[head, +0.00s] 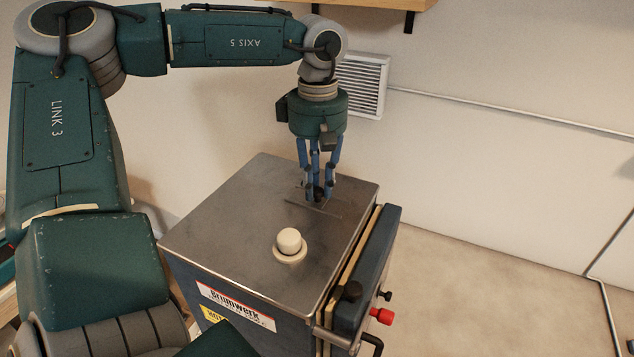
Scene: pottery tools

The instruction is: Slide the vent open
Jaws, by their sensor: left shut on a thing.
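A metal-topped kiln box (225,215) stands in front of me, with a blue body and a thick door on its right side. Near the back of its top is a slot-like vent plate (327,208) with a small dark knob (319,194). My left gripper (318,192) points straight down from above, its blue fingers shut around the dark knob, which they partly hide. How far the vent is open I cannot tell. My right gripper is not in view.
A cream round plug (289,242) stands up from the kiln top in front of the vent. A red knob (382,316) and dark handles stick out at the door's right. A wall grille (362,86) is behind my arm. Floor at the right is clear.

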